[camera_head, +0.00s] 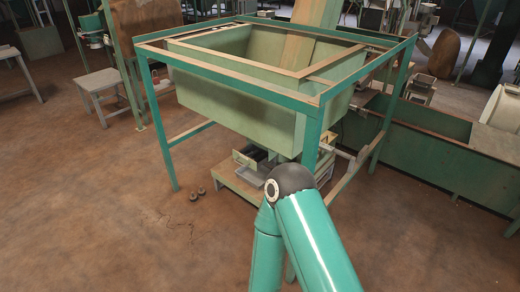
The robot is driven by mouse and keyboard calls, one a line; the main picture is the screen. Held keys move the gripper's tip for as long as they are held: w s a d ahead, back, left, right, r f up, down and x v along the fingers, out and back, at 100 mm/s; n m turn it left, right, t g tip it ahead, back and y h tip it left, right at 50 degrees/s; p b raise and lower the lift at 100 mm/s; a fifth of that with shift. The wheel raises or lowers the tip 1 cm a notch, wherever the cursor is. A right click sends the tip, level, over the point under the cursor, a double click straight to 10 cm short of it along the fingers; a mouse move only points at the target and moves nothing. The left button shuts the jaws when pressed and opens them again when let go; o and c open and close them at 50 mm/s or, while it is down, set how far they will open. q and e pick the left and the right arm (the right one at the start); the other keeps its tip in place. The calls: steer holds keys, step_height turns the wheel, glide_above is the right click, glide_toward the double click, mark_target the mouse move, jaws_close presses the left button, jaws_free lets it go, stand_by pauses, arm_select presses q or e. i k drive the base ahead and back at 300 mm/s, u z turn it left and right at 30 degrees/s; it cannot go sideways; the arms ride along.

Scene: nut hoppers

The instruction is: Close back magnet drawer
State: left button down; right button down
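A large pale green hopper (235,103) hangs in a teal frame in the middle of the head view. Below its outlet is a small magnet drawer unit (246,160) with a pale green front and a dark gap beside it. It sits above a low pale base (238,187). I cannot tell the back drawer from the front one, or how far either stands out. A teal arm link of mine with a dark joint covers the right part of this unit. Neither of my grippers shows in the view.
The teal frame's legs (163,140) stand around the hopper. Small round parts (195,194) lie on the floor left of the base. A stool (100,85) stands at the back left, and a long green bin (430,150) is on the right.

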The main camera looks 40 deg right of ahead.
mark_target(249, 161)
steer(key=z, duration=0.45)
steer(key=i, duration=1.05)
steer(key=z, duration=1.2)
steer(key=i, duration=0.75)
steer(key=z, duration=0.25)
steer(key=k, duration=0.9)
steer(key=z, duration=0.2)
steer(key=i, duration=0.9)
steer(key=u, duration=0.1)
